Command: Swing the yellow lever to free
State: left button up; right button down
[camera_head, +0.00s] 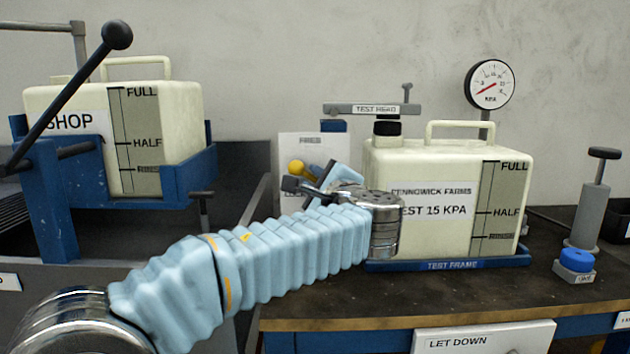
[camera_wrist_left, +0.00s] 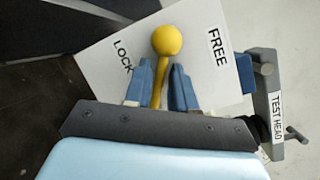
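The yellow lever has a round knob (camera_wrist_left: 167,41) and a thin stem, in front of a white plate (camera_wrist_left: 95,40) marked LOCK and FREE. In the left wrist view the knob shows between the two words. My left gripper (camera_wrist_left: 161,82) has its two blue fingers on either side of the stem, below the knob. I cannot tell whether they press on it or leave a small gap. In the head view the knob (camera_head: 297,167) shows just left of my left gripper (camera_head: 318,177), which partly hides the plate (camera_head: 310,145). My right gripper is not in view.
A cream tank (camera_head: 380,165) stands in a blue test frame (camera_head: 450,265) right of my arm, with the test head (camera_head: 372,110) above it. A gauge (camera_head: 490,84) is behind. Another tank (camera_head: 165,95) sits in a blue cradle at left, beside a long black-knobbed handle (camera_head: 117,35).

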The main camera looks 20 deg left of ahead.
pick_arm(q)
grip_shut()
dwell(1.2)
